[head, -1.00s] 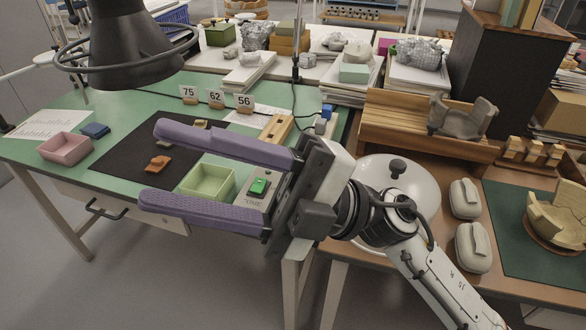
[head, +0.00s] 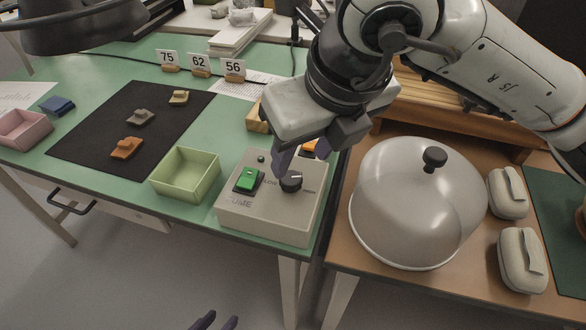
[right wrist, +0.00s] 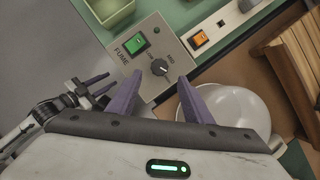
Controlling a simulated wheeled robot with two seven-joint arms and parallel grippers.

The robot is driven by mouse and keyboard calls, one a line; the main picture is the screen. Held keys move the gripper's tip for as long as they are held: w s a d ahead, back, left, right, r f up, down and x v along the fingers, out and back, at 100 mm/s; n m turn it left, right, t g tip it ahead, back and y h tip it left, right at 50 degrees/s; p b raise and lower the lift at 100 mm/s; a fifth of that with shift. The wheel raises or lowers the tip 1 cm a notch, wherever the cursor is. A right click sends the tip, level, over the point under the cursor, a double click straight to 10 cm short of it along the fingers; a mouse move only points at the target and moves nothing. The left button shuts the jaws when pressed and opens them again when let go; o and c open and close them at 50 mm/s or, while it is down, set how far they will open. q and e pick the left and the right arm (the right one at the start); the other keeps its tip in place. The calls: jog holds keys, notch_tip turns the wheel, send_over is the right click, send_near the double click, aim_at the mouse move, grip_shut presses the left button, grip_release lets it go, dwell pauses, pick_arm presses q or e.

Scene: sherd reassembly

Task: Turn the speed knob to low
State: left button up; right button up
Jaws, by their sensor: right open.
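The grey fume control box (head: 265,215) stands at the green table's front right corner. Its black speed knob (head: 291,181) has a pale pointer line and a LOW label on its left; I cannot tell the exact setting. The knob also shows in the right wrist view (right wrist: 160,69). My right gripper (right wrist: 160,79) is open and points down over the box, its purple fingers on either side of the knob in that view; contact cannot be told. In the head view its wrist hides part of the fingers. My left gripper (head: 216,321) shows only its parted purple fingertips at the bottom edge.
A green lit switch (head: 248,180) is left of the knob. A pale green tray (head: 186,175) stands left of the box. A clear domed cover (head: 415,205) stands close on the right. An orange switch (right wrist: 200,39) lies behind the box. Sherds lie on a black mat (head: 90,125).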

aim_at(291, 178)
jog(key=x, duration=0.7)
jog(key=shift+a+f, duration=0.1)
jog(key=shift+f, duration=0.05)
jog(key=c, duration=1.1)
jog(key=shift+o, duration=0.2)
jog(key=shift+b, duration=0.3)
